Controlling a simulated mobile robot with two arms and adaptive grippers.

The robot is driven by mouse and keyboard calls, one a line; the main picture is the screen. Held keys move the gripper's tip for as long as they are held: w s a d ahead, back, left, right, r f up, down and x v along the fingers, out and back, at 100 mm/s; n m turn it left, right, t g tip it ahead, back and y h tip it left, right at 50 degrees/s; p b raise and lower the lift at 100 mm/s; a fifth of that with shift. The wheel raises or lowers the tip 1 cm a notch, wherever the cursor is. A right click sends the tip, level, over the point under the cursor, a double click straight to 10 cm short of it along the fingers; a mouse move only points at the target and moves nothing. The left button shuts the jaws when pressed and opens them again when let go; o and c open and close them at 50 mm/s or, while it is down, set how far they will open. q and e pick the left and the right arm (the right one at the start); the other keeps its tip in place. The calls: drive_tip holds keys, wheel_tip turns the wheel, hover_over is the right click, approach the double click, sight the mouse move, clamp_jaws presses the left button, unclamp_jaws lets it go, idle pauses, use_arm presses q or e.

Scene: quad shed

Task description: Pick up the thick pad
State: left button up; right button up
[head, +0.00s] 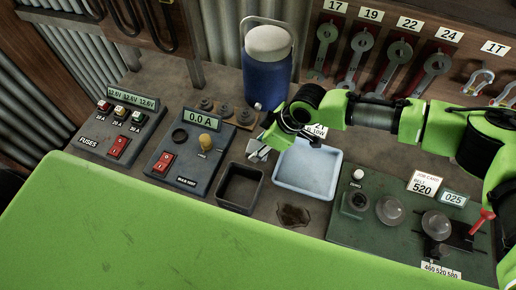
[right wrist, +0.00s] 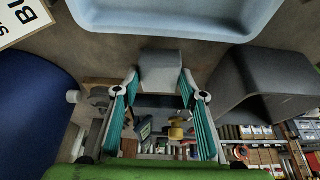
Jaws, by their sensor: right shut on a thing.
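My right gripper (head: 262,152) is over the bench, just left of the pale blue tray (head: 306,188) and above the dark square bin. In the right wrist view its two fingers, with teal inner faces, are closed on a small grey block (right wrist: 160,70), which looks like the thick pad. The block sits between the fingertips (right wrist: 160,84). In the head view the block is small and partly hidden by the gripper, so its gap above the bench is hard to judge. My left gripper is not in view.
The dark square bin (head: 240,188) is empty. A blue flask (head: 267,80) stands behind the gripper. Fuse (head: 122,128) and meter (head: 188,150) boxes stand left. A green panel (head: 400,225) with domes and a red lever is right. Wrenches (head: 358,60) hang behind.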

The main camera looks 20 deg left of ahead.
sight(254, 148)
drive_tip(key=shift+r+b, duration=0.4)
drive_tip(key=shift+b, duration=0.05)
wheel_tip(254, 148, up, 3)
drive_tip(key=shift+s+d+f+b, duration=0.15)
drive_tip(key=shift+b, duration=0.6)
drive_tip(key=s+d+r+b, duration=0.4)
drive_tip(key=s+d+r, duration=0.5)
drive_tip(key=shift+s+d+r, duration=0.25)
drive_tip(key=shift+s+d, duration=0.05)
drive_tip(key=shift+s, duration=0.05)
